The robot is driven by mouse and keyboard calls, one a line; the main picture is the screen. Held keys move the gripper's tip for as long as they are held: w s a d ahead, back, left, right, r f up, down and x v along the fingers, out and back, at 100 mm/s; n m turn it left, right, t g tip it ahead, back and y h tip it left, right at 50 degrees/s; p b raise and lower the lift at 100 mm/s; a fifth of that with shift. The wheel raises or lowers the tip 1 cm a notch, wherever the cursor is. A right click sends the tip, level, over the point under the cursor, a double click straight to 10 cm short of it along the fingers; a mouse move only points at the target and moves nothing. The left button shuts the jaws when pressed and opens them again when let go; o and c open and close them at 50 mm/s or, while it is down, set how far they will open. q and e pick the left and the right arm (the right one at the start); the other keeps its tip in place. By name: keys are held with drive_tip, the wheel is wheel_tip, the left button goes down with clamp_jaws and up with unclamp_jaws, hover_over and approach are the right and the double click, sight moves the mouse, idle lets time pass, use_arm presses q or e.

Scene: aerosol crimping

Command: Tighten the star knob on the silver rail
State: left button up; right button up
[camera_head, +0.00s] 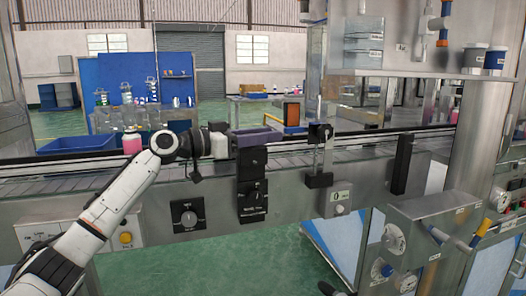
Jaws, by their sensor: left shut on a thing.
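My left arm reaches in from the lower left to the conveyor's near side. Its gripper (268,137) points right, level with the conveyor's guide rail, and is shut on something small. The hand and the black bracket (252,165) hide what lies between the fingers, so I cannot make out the star knob's shape. The silver rail (290,148) runs left to right along the conveyor, just beyond the hand.
A black post clamp with an upright rod (319,165) stands right of the hand. A grey box (339,200) and a black dial plate (188,214) sit on the conveyor's front. A steel machine column (475,130) and a control box (425,225) fill the right side.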

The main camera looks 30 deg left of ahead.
use_arm(q)
drive_tip(key=m+h, duration=0.1)
drive_tip(key=g+h, duration=0.1)
drive_tip(key=m+g+h, duration=0.1)
drive_tip(key=shift+s+d+m, duration=0.25)
drive_tip(key=shift+d+m, duration=0.05)
drive_tip(key=shift+d, duration=0.05)
drive_tip(key=shift+g+h, duration=0.3)
drive_tip(key=o, duration=1)
drive_tip(key=shift+o, duration=0.2)
drive_tip(key=b+v, duration=0.1)
drive_tip(key=v, duration=0.9)
drive_tip(key=shift+s, duration=0.15)
